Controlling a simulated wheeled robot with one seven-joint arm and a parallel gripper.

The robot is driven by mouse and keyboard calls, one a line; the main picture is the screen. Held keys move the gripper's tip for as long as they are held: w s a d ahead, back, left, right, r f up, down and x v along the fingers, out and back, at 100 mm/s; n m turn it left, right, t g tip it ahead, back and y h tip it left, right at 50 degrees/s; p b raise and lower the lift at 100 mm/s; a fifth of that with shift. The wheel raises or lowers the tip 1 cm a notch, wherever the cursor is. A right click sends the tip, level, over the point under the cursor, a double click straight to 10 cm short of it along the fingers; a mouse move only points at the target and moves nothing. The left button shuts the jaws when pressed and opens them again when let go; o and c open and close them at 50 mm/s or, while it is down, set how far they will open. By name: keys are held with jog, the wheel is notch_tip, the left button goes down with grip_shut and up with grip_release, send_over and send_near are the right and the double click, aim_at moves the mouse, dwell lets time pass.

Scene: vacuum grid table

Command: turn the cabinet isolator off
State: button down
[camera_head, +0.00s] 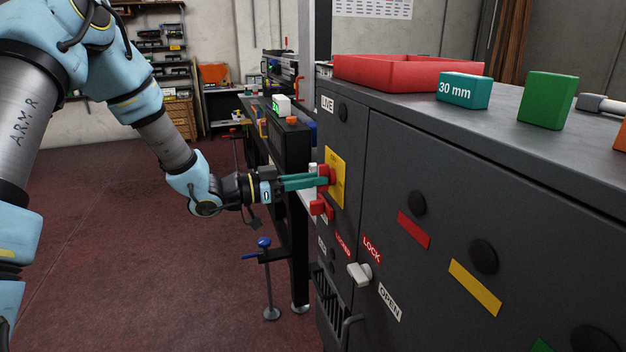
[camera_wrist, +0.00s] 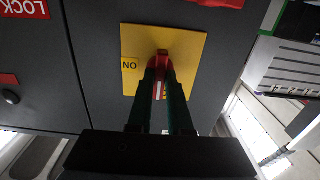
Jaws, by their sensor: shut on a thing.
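The cabinet isolator is a red handle (camera_head: 323,176) on a yellow plate (camera_head: 337,178) on the dark cabinet's front, near its left edge. In the wrist view the red handle (camera_wrist: 158,70) stands out from the yellow plate (camera_wrist: 190,50), with an "ON" label (camera_wrist: 130,66) beside it. My gripper (camera_head: 318,181) has green fingers that are shut on the red handle. In the wrist view the fingertips (camera_wrist: 162,84) lie on both sides of the handle and hide part of it and of the plate's lettering.
A grey latch knob (camera_head: 360,273) sits lower on the cabinet between the LOCK and OPEN labels. Another red part (camera_head: 321,208) is just below the yellow plate. A red tray (camera_head: 400,75), a teal "30 mm" block (camera_head: 463,91) and a green block (camera_head: 546,100) stand on the cabinet top.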

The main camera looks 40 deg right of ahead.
jog(key=c, duration=0.8)
grip_release()
jog(key=shift+c, duration=0.2)
jog(key=shift+a, duration=0.15)
jog(key=b+v, duration=0.3)
jog(key=v, duration=0.7)
jog(key=shift+w+a, duration=0.15)
jog(key=shift+a, duration=0.15)
